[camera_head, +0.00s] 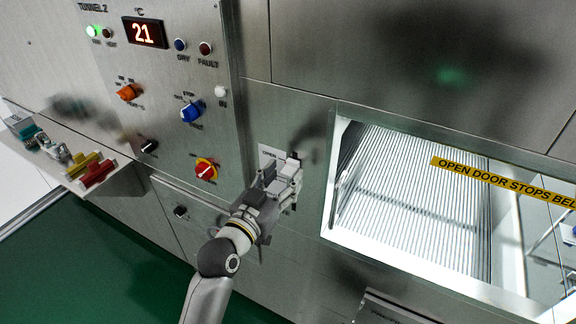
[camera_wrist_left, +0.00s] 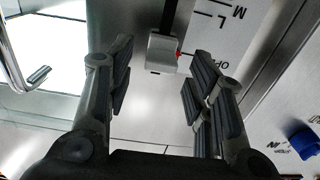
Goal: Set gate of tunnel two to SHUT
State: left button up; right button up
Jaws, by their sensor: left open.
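The gate control is a slider on the steel front: a grey block knob (camera_wrist_left: 162,52) with a red pointer on a dark slot, beside a white scale plate (camera_wrist_left: 222,30) with the letters M, L and part of "OPEN". The pointer is by the "OP" lettering. In the head view the plate (camera_head: 268,153) shows behind my left gripper (camera_head: 289,174), which hides the knob. In the left wrist view my left gripper (camera_wrist_left: 160,65) is open and empty, its two fingers apart with the knob between or just beyond their tips; contact cannot be told. My right gripper is not in view.
The "TUNNEL 2" panel, with a 21 °C display (camera_head: 144,32), orange knob (camera_head: 127,92), blue knob (camera_head: 191,111) and red-yellow switch (camera_head: 206,169), is left of the gripper. A lit opening (camera_head: 410,205) is right. A shelf (camera_head: 120,181) with coloured items is far left.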

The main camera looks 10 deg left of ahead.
pick_arm(q)
jog(key=shift+x, duration=1.4)
grip_shut()
